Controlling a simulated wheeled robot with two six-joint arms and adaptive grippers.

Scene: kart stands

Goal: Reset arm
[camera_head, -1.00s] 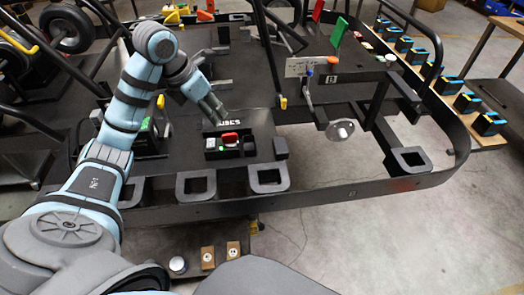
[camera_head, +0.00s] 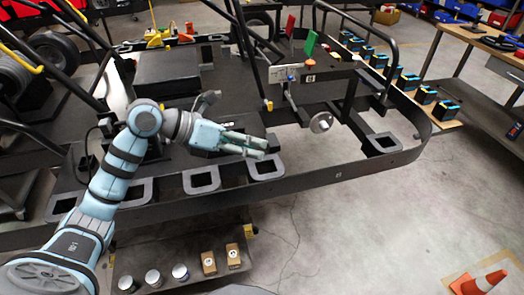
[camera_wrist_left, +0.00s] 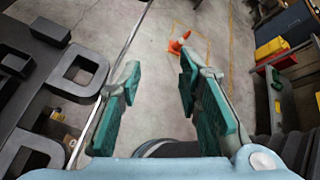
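My left arm comes in from the left in the head view and reaches over the black kart frame (camera_head: 330,170). My left gripper (camera_head: 262,148) points right, above the frame's near side. In the left wrist view the left gripper (camera_wrist_left: 157,85) has its two green-padded fingers spread apart with nothing between them; grey floor shows in the gap. My right gripper is not in either view.
The frame's square black loops (camera_head: 202,180) lie close under the gripper. A lower shelf (camera_head: 130,262) holds small boxes (camera_head: 209,262) and silver cylinders (camera_head: 180,272). Batteries line a board (camera_head: 440,118).

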